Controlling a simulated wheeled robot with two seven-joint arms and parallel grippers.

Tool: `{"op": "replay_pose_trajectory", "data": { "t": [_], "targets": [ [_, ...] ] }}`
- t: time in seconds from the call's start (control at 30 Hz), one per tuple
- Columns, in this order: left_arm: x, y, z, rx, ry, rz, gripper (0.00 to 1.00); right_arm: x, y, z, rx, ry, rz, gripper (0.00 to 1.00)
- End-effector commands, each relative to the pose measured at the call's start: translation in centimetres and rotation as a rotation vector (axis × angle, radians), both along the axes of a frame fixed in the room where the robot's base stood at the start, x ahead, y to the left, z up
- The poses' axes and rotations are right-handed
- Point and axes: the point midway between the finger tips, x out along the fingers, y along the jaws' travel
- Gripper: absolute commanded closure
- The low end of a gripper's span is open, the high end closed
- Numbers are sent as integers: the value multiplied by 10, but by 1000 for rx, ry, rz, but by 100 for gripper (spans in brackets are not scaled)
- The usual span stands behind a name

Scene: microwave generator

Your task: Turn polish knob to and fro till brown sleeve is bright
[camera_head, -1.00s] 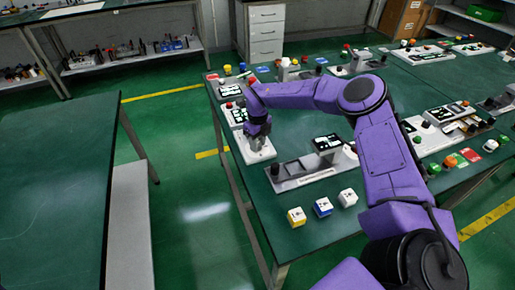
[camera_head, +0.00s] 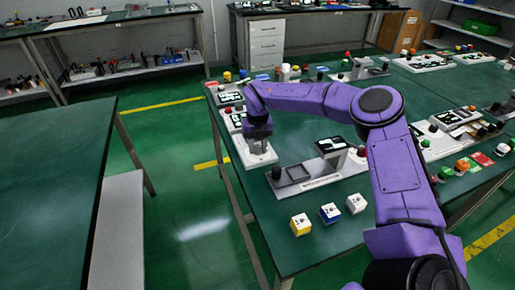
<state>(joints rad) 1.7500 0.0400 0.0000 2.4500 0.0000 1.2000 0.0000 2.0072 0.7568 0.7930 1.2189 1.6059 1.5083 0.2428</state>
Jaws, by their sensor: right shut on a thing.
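My right gripper (camera_head: 258,150) points down over a low white unit (camera_head: 262,161) near the table's left edge. It is shut on what looks like the polish knob on top of that unit; the fingers hide the knob. No brown sleeve can be made out at this size. My left gripper is not in view.
More consoles (camera_head: 455,118) stand at right. A bare green table (camera_head: 50,180) is at left.

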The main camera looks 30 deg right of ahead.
Motion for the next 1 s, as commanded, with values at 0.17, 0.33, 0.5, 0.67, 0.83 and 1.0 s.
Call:
{"op": "replay_pose_trajectory", "data": {
  "t": [0.17, 0.33, 0.5, 0.67, 0.83, 1.0],
  "targets": [
    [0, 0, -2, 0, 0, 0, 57, 0, 0, 1, 1, 0, -17, 95],
    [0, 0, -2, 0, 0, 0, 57, 0, 0, 1, 1, 0, -18, 95],
    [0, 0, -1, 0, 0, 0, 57, 0, 0, 1, 1, 0, -18, 95],
    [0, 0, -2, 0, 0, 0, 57, 0, 0, 1, 1, 0, -17, 39],
    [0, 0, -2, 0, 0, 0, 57, 0, 0, 0, 0, 0, -17, 39],
    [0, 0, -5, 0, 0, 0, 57, 1, 0, 16, 1, -4, -16, 39]
  ]
}}
